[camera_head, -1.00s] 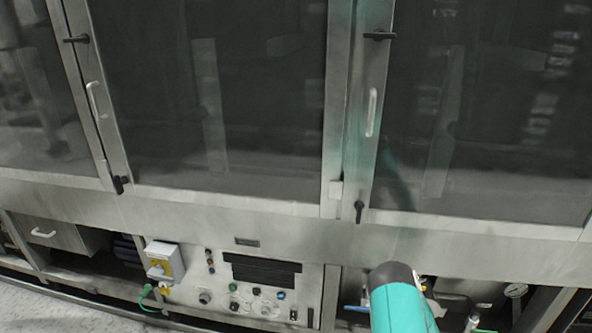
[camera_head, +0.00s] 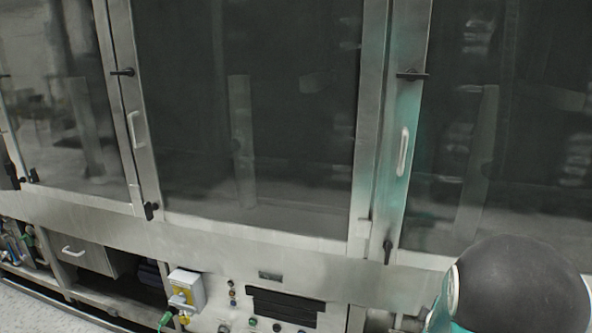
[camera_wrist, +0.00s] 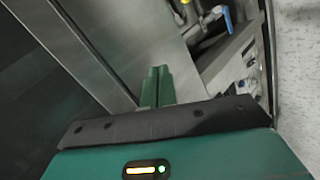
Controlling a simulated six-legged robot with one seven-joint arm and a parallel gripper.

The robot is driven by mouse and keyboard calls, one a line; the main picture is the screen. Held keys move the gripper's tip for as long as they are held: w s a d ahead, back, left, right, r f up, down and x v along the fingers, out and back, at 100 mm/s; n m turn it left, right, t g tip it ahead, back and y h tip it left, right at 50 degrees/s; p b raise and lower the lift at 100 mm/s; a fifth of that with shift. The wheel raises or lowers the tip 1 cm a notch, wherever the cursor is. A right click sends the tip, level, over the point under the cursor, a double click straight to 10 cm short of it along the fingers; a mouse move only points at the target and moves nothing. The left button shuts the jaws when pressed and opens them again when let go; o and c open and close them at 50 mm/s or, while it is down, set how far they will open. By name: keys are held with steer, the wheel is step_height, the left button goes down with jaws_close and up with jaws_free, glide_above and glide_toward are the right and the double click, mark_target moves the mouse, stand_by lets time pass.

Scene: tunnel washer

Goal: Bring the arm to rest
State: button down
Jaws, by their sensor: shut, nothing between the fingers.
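My gripper (camera_wrist: 157,87) shows in the wrist view as two green fingers pressed together in the upper middle, with nothing between them. They stand out beyond a dark bracket with bolt holes and a green housing with a small lit indicator. Behind them is the steel front of the washer. In the head view a dark rounded part of my arm, with some teal, fills the lower right corner. The gripper itself cannot be made out there.
The washer's large dark glass doors (camera_head: 250,110) have white handles (camera_head: 403,151) and black latches. Below, a control panel (camera_head: 285,305) sits beside a grey and yellow switch box (camera_head: 186,290) and a drawer (camera_head: 85,257). Pale floor (camera_head: 30,308) shows at the lower left.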

steer(key=s+a+r+m+g+y, duration=0.35)
steer(key=s+a+r+m, duration=0.45)
steer(key=s+a+r, duration=0.95)
steer(key=s+a+r+m, duration=0.2)
steer(key=s+a+r, duration=0.1)
steer(key=s, duration=0.6)
steer(key=shift+s+a+m+y, duration=0.15)
steer(key=shift+a+m+y, duration=0.2)
steer(key=shift+a+m, duration=0.05)
steer(key=shift+d+g, duration=0.15)
steer(key=shift+g, duration=0.1)
